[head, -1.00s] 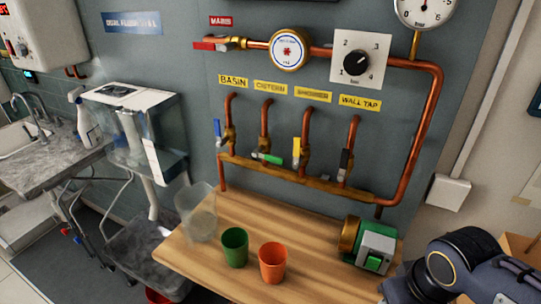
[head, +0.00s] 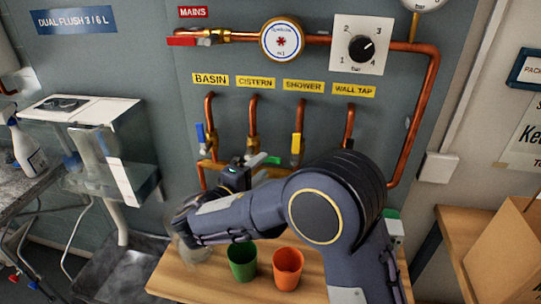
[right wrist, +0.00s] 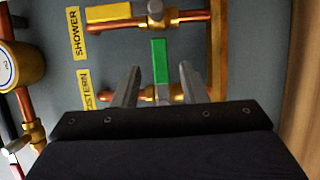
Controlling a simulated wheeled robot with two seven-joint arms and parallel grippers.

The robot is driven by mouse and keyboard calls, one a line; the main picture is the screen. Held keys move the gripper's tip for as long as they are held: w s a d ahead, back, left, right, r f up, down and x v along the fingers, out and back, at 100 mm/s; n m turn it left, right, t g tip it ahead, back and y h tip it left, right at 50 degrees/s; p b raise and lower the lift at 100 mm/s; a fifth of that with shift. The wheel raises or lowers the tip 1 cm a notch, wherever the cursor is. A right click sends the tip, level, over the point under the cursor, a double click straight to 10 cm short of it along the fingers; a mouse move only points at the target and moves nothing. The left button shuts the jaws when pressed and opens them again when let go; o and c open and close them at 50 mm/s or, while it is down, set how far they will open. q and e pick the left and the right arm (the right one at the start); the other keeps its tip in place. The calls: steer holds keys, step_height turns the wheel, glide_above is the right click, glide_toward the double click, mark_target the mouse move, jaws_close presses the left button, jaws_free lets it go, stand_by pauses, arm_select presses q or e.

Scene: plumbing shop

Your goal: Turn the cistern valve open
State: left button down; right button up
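The cistern valve's green lever (head: 265,160) lies roughly sideways, across its upright copper pipe, below the yellow CISTERN label (head: 256,82). My right gripper (head: 250,160) is at this valve, with my right arm reaching across the panel's lower part. In the right wrist view the right gripper (right wrist: 160,67) is open. The green lever (right wrist: 160,56) shows between its two fingers, with a gap on each side. The arm and gripper hide part of the valve body in the head view. My left gripper is out of view.
The blue basin lever (head: 201,136) and yellow shower lever (head: 296,145) flank the cistern valve. A green cup (head: 242,262) and orange cup (head: 288,268) stand on the wooden bench (head: 190,283) below my arm.

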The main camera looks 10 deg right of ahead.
mark_target(270, 161)
steer(key=p+x, duration=0.1)
steer(key=x, duration=0.5)
steer(key=shift+w+d, duration=0.15)
steer(key=shift+d, duration=0.15)
jaws_close()
